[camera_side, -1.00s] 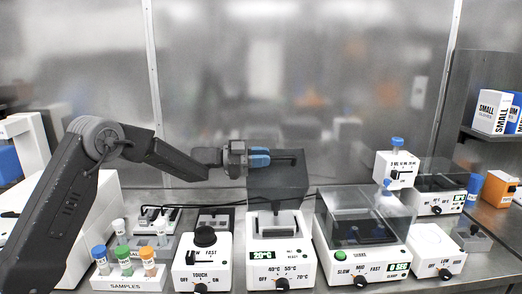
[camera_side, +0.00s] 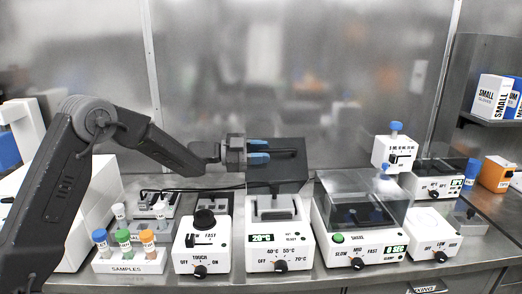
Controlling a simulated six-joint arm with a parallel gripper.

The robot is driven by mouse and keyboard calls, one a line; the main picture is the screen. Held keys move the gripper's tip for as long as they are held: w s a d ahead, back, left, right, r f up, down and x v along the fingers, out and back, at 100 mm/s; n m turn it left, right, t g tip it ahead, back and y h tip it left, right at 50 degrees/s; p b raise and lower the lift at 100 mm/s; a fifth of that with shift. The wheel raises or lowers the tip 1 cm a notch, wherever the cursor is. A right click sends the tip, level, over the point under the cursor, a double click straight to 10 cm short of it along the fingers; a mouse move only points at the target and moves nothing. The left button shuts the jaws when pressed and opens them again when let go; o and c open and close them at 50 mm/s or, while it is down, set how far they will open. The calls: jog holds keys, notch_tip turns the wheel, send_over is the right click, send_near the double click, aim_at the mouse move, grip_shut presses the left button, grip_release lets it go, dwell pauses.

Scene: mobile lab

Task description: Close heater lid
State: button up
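The heater (camera_side: 300,240) is a white box with a green "20°C" display and a dial, standing mid-bench. Its dark grey lid (camera_side: 290,172) stands raised upright at the back, so the heater is open with its grey block showing. My gripper (camera_side: 262,151) reaches in from the left in front of the upper part of the lid. Its two blue-tipped fingers are apart, one above the other, near a dark bar on the lid's face. I cannot tell whether they touch the lid.
A white vortex mixer (camera_side: 202,254) stands left of the heater, with a sample rack (camera_side: 128,262) of capped tubes further left. A shaker (camera_side: 362,240) with a clear cover stands close on the right. A metal wall is behind.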

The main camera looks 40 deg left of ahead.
jog(key=shift+o, duration=0.9)
jog(key=shift+r, duration=0.1)
jog(key=v, duration=0.3)
jog(key=shift+w, duration=0.1)
notch_tip(320, 180, up, 7)
